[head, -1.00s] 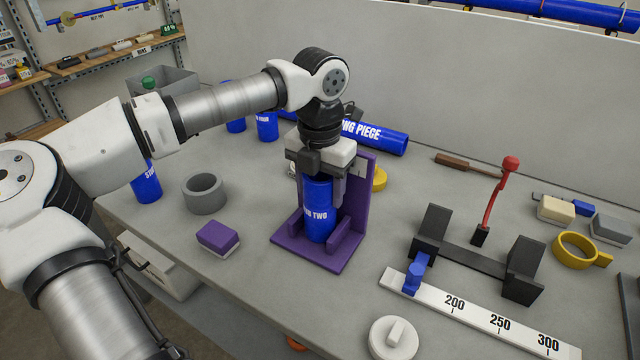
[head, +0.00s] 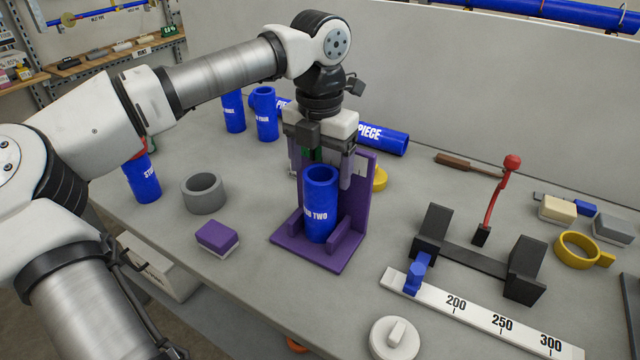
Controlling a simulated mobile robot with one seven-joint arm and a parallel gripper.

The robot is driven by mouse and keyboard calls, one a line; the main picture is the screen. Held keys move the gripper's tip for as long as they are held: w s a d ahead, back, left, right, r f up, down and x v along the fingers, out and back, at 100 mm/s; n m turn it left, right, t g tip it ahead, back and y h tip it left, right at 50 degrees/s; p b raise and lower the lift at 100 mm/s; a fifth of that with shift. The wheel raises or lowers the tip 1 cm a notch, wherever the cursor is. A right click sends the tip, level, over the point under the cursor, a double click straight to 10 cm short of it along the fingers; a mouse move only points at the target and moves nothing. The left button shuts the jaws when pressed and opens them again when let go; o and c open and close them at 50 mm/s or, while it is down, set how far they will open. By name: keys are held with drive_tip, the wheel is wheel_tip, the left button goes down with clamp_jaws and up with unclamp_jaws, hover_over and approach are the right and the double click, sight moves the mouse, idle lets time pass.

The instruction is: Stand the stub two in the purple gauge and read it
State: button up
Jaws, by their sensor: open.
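Stub two (head: 319,212) is a blue, hollow cylinder with white lettering. It stands upright in the purple gauge (head: 352,245), between its low side blocks and in front of its tall back plate. The gauge sits on the grey bench. My gripper (head: 322,178) is open, just above and behind the stub's top rim, with its fingers apart. The upper part of the back plate is partly hidden by my gripper, and any reading marks on it are too small to tell.
A purple-topped block (head: 217,238) and a grey ring (head: 204,194) lie left of the gauge. A black clamp frame (head: 474,262) and a white ruler (head: 480,315) lie to the right. Other blue stubs (head: 265,115) and a long blue pipe (head: 385,138) are behind.

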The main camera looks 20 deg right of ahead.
wheel_tip(320, 180, up, 8)
drive_tip(key=shift+f+b, duration=0.2)
drive_tip(key=shift+b, duration=0.1)
drive_tip(key=shift+d, duration=0.1)
